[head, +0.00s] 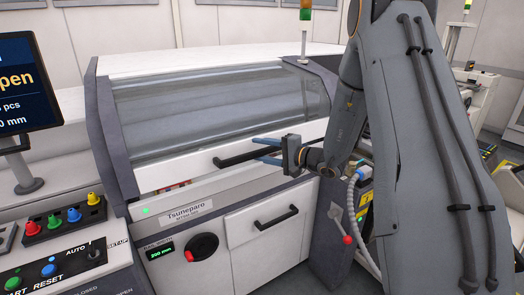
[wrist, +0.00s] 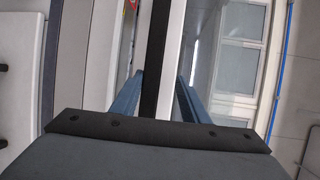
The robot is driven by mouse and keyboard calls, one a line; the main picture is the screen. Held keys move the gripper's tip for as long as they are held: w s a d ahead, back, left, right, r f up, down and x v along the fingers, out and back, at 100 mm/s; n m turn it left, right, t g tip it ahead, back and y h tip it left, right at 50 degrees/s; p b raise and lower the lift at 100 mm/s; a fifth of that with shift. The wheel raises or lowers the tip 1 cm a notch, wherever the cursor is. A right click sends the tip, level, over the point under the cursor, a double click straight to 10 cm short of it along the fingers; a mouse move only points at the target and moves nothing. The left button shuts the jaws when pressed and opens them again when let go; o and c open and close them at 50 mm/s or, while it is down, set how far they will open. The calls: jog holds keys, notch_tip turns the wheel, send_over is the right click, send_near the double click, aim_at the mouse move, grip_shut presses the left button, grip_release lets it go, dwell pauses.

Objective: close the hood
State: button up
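The hood (head: 215,105) is a white-framed cover with a large clear window on the front of the machine. Its front lower edge sits just above the machine's front panel, with a narrow opening at the left showing red parts. A black bar handle (head: 236,158) is on the hood's front edge. My gripper (head: 258,149) reaches it from the right. In the wrist view, the blue fingers stand apart on either side of the black handle (wrist: 157,60), with gaps visible on both sides. My gripper is open and holds nothing.
A drawer handle (head: 276,217) and a black-and-red knob (head: 201,247) are on the machine's front below. A control panel with colored buttons (head: 73,215) and a screen (head: 28,80) reading partly "pen" stand at left. A red-tipped lever (head: 347,239) is below my arm.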

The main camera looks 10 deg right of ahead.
jog(key=shift+d, duration=0.1)
jog(key=b+v, duration=0.3)
jog(key=v, duration=0.4)
jog(key=shift+s+d, duration=0.15)
jog(key=shift+s, duration=0.15)
jog(key=shift+r, duration=0.15)
